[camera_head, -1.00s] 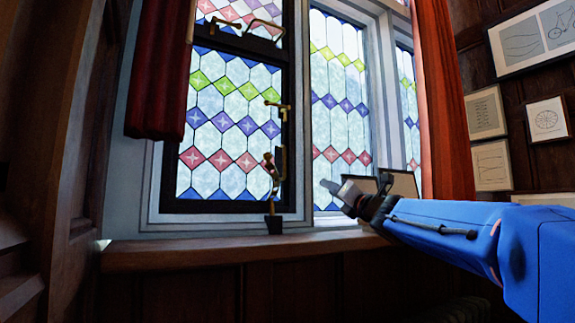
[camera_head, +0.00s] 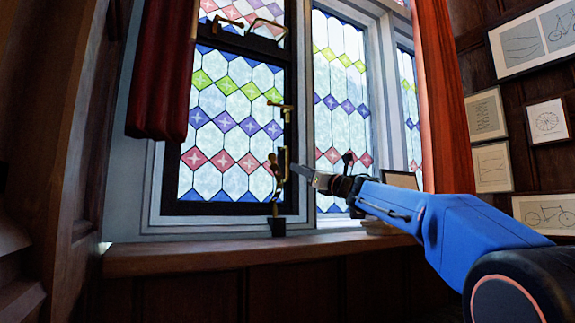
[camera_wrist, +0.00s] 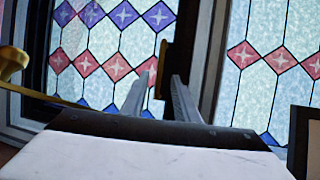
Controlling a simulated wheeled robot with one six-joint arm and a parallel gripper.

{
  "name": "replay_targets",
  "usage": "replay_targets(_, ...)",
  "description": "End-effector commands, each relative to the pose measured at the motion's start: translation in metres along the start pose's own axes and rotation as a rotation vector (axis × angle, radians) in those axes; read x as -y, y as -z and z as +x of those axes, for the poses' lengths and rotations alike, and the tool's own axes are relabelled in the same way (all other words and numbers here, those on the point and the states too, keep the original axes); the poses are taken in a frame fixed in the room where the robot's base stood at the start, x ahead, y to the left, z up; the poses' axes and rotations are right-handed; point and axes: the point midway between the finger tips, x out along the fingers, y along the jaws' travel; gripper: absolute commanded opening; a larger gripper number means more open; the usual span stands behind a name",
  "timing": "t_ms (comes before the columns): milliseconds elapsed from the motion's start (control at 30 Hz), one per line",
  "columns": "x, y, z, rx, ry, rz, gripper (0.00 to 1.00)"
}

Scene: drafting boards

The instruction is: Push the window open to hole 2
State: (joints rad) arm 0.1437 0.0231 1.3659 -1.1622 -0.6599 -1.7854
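The stained-glass window (camera_head: 172,178) has a dark frame and stands at left centre in the head view. A brass handle (camera_head: 279,105) is on its right edge. A brass stay with a knob (camera_head: 273,161) stands in front of its lower right, by a small black block (camera_head: 277,227) on the sill. My gripper (camera_head: 297,170) is just right of the stay. In the wrist view my gripper (camera_wrist: 160,78) has its fingers apart with nothing held. A brass piece (camera_wrist: 161,66) shows at the fingertips; contact cannot be told. The stay's knob (camera_wrist: 12,62) is at left. No stay holes are readable.
A wooden sill (camera_head: 200,255) runs below the window. A small dark-edged panel (camera_head: 400,179) stands on the sill beyond my arm. A dark red curtain (camera_head: 163,75) hangs left and a red-orange curtain (camera_head: 440,100) right. Framed pictures (camera_head: 547,121) cover the right wall.

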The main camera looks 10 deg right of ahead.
Motion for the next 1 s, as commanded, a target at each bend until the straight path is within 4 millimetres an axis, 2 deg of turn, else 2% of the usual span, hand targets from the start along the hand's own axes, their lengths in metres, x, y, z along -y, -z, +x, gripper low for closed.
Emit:
replay_targets(200,0.000,0.001,0.039,0.000,-0.001,0.000,0.28)
replay_targets(433,0.000,0.001,0.069,0.000,-0.001,0.001,0.28)
replay_targets(633,0.001,0.000,0.080,0.000,0.001,0.000,0.28)
replay_targets(933,0.001,0.000,0.082,0.000,0.001,0.001,0.28)
replay_targets(967,0.001,0.000,0.082,0.000,0.001,0.001,0.26)
replay_targets(1000,0.001,0.000,0.082,0.000,0.001,0.001,0.16)
